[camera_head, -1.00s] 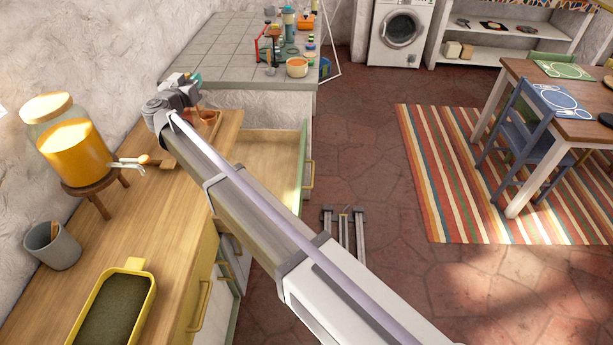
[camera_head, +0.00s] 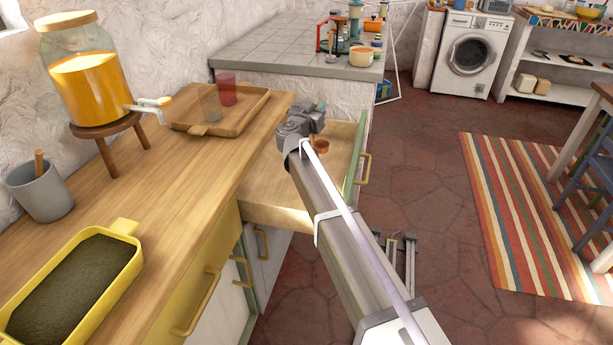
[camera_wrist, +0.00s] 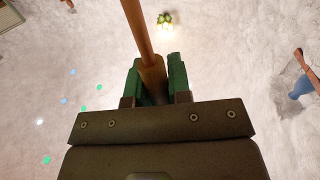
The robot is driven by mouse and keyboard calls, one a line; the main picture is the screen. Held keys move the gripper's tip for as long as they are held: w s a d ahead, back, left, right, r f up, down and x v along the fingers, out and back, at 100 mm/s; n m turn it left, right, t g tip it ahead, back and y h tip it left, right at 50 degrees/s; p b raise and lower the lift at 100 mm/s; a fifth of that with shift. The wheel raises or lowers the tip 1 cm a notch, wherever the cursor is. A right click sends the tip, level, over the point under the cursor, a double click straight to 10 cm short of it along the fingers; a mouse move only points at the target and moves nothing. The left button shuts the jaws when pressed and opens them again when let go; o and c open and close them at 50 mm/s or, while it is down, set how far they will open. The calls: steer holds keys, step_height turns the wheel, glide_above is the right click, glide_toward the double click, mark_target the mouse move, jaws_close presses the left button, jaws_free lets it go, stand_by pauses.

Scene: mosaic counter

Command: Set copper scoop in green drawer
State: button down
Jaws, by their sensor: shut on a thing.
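My gripper (camera_head: 318,108) is at the end of my arm, over the open drawer's area in the head view. In the wrist view its green fingertips (camera_wrist: 154,82) are shut on the handle of the copper scoop (camera_wrist: 137,28). The scoop's small copper bowl (camera_head: 320,146) shows beside my wrist in the head view, partly hidden by it. The green drawer (camera_head: 283,215) is pulled open, with a pale wooden inside and a green front edge with a yellow handle. My arm covers part of the drawer. I cannot tell how high the scoop is above its floor.
A wooden tray (camera_head: 258,106) with two tumblers lies on the counter left of the drawer. A juice dispenser (camera_head: 85,88), a grey cup (camera_head: 42,190) and a yellow planter (camera_head: 75,290) stand further left. A tiled counter (camera_head: 270,48) rises behind the drawer.

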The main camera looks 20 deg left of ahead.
mark_target(315, 144)
step_height(315, 144, down, 10)
steer(key=b, duration=1)
steer(key=shift+f, duration=0.15)
steer(key=shift+r+p, duration=0.3)
steer(key=shift+p, duration=0.05)
steer(key=shift+f, duration=0.25)
steer(key=c, duration=1.1)
jaws_free()
steer(key=shift+r, duration=0.1)
steer(key=shift+o, duration=0.2)
steer(key=shift+r, duration=0.3)
steer(key=s, duration=1.2)
steer(key=shift+a+f, duration=0.15)
steer(key=shift+a, duration=0.05)
